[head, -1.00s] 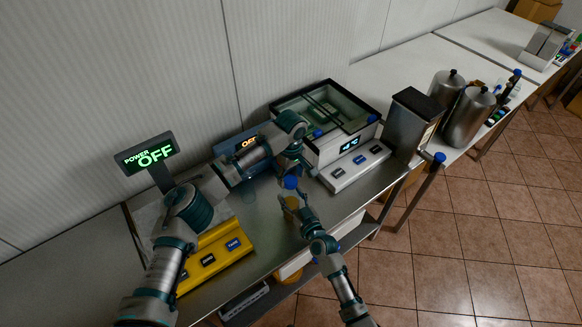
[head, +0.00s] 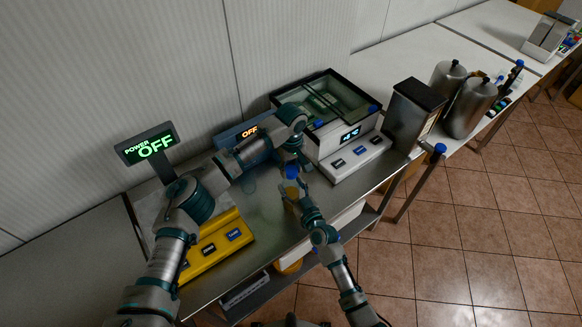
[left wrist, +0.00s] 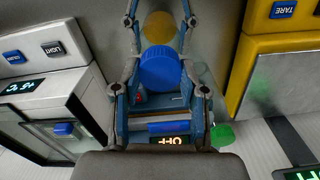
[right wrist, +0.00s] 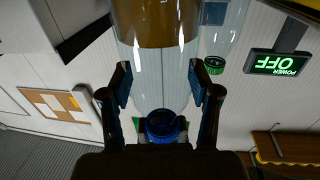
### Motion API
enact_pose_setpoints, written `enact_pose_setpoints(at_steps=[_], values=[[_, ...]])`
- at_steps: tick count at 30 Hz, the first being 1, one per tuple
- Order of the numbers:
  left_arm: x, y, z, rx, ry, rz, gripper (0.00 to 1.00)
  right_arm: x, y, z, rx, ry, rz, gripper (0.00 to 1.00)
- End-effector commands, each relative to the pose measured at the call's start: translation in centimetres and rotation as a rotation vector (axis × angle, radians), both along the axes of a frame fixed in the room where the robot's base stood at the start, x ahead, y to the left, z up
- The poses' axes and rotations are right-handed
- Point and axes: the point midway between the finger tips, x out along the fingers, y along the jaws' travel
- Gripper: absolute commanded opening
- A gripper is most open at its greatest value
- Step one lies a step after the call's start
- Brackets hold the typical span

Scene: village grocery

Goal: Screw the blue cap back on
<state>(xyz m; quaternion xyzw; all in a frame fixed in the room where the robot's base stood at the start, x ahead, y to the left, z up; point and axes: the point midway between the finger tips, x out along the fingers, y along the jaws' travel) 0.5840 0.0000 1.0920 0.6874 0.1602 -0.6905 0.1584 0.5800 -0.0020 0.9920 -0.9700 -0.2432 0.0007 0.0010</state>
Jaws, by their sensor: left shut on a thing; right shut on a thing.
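The blue cap (head: 291,171) sits at the top of the clear bottle with amber contents (head: 291,192), above the metal counter. My left gripper (head: 293,158) reaches down from above and is shut on the cap. In the left wrist view the ribbed cap (left wrist: 162,68) lies between its fingers. My right gripper (head: 298,203) is shut on the bottle from the front side. The right wrist view is upside down and shows the bottle (right wrist: 160,75) between the fingers, with the blue cap (right wrist: 164,126) at its neck. Whether the threads are engaged is hidden.
A yellow scale (head: 215,248) stands left of the bottle, with a display post (head: 150,148). A glass-topped device (head: 345,145) stands close on the right. A green-capped clear container (right wrist: 214,65) is behind the bottle. Steel canisters (head: 468,108) stand farther right.

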Motion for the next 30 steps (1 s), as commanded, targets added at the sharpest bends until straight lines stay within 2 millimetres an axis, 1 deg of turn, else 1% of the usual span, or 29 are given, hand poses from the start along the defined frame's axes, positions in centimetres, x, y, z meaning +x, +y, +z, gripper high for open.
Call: enact_pose_setpoints(at_steps=[21, 25, 26, 30], values=[[0.16, -0.05, -0.12, -0.007, -0.002, -1.822, 0.01, -0.12, 0.23, 0.0, -0.002, -0.001, 0.004, 0.0], [0.19, -0.02, -0.14, -0.006, -0.001, -2.07, 0.01, -0.13, 0.25, 0.0, -0.002, -0.001, 0.004, 0.0], [0.2, -0.02, -0.14, -0.006, 0.0, -2.093, 0.01, -0.15, 0.25, 0.0, -0.002, -0.001, 0.004, 0.0], [0.23, 0.02, -0.13, -0.005, -0.001, -2.083, 0.01, -0.16, 0.27, 0.0, -0.002, -0.001, 0.005, 0.0]])
